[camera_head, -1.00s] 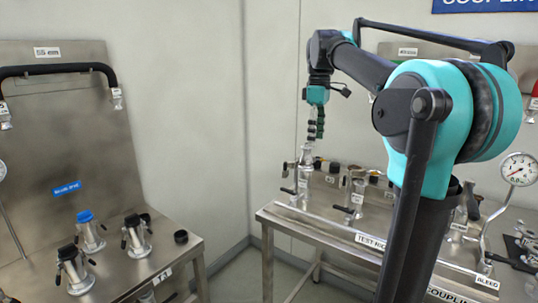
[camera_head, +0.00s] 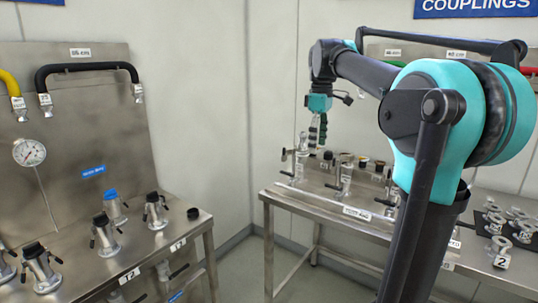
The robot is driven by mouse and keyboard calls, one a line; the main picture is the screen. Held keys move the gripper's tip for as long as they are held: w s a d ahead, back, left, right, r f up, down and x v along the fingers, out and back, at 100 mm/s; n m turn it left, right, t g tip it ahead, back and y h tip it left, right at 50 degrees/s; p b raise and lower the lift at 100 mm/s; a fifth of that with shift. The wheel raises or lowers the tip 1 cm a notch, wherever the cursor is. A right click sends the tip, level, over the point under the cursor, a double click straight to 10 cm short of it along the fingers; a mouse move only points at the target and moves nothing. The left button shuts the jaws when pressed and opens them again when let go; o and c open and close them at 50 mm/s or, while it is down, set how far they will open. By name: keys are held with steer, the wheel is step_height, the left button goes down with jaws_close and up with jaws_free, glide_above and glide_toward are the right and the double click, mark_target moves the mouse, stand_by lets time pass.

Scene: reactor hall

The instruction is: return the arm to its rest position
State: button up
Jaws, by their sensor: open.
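My arm rises at the right of the head view, dark with teal joints, and bends over toward the left. My gripper (camera_head: 317,128) hangs downward at the arm's far end. Its dark fingers are small in this view; they are apart and hold nothing that I can see. It is above the left part of the test-rig table (camera_head: 345,207), close to a steel fitting (camera_head: 302,150). I cannot tell the exact gap between the fingers and the fitting.
A steel bench (camera_head: 190,236) at the left carries several capped couplings, one with a blue cap (camera_head: 110,194). A gauge (camera_head: 29,152) and black hose (camera_head: 88,67) are on its back panel. Loose metal parts (camera_head: 505,225) lie on the right table. Floor shows between the benches.

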steer(key=s+d+f+m+t, duration=0.1)
steer(key=s+f+m, duration=0.2)
steer(key=f, duration=0.6)
steer(key=s+d+f+m+t, duration=0.1)
steer(key=s+f+m, duration=0.2)
steer(key=f, duration=0.6)
steer(key=s+d+f+m+t, duration=0.1)
steer(key=s+f+m, duration=0.5)
steer(key=s+f, duration=0.9)
step_height(320, 180, down, 4)
steer(key=shift+s+d+r+t, duration=0.1)
steer(key=shift+s+d+t, duration=0.3)
steer(key=shift+t, duration=0.1)
